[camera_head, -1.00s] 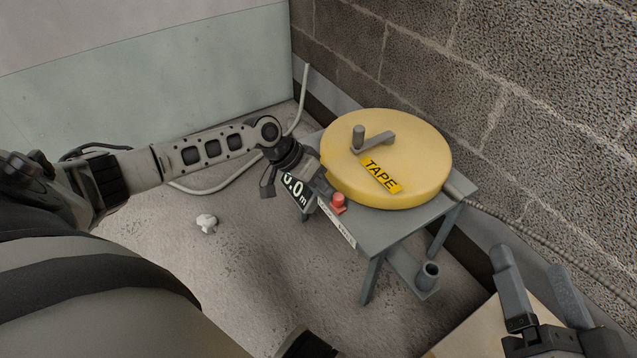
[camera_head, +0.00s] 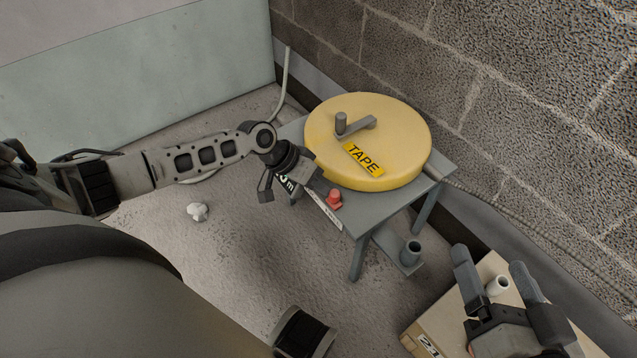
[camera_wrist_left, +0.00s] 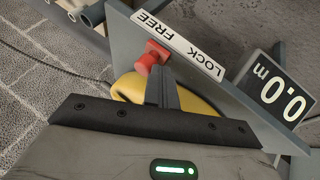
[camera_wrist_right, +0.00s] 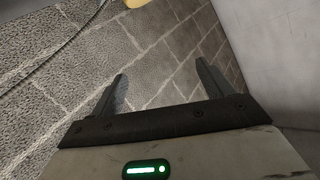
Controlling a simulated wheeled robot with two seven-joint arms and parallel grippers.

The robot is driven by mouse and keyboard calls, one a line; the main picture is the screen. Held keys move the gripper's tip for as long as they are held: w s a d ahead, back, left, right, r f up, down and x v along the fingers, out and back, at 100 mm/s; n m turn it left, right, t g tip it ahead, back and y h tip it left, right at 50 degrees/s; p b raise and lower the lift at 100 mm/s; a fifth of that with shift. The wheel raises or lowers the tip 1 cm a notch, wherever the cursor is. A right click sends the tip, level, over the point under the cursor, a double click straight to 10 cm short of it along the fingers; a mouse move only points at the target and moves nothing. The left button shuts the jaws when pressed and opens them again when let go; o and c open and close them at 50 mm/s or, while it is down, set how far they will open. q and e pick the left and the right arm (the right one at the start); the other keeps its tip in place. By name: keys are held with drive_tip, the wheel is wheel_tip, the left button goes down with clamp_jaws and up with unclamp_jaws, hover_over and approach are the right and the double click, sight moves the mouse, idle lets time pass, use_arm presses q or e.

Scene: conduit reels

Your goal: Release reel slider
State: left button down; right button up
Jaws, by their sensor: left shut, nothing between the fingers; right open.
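The yellow reel (camera_head: 368,135) marked TAPE lies flat on a grey table (camera_head: 375,208), with a crank on top. The red slider knob (camera_head: 334,198) sits at the table's front edge. In the left wrist view the knob (camera_wrist_left: 152,57) stands beside the FREE/LOCK strip (camera_wrist_left: 180,45), nearer the FREE end in the picture. My left gripper (camera_head: 317,185) is shut and empty close beside the knob. Its fingers (camera_wrist_left: 162,80) point towards it; I cannot tell whether they touch. My right gripper (camera_head: 489,260) is open and empty, away from the table at lower right.
A display (camera_wrist_left: 279,96) reading 0.0 m is at the table's front. A cardboard box (camera_head: 432,325) with a white cylinder (camera_head: 498,286) is near my right gripper. A block wall (camera_head: 500,110) is behind.

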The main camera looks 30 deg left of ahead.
use_arm(q)
drive_tip(key=s+a+r+p, duration=0.3)
drive_tip(key=a+r, duration=0.5)
drive_tip(key=shift+a, duration=0.4)
use_arm(e)
drive_tip(key=shift+d+f+n+h, duration=0.15)
drive_tip(key=shift+d+n+h, duration=0.1)
drive_tip(key=shift+n+h, duration=0.25)
use_arm(q)
drive_tip(key=shift+r, duration=0.1)
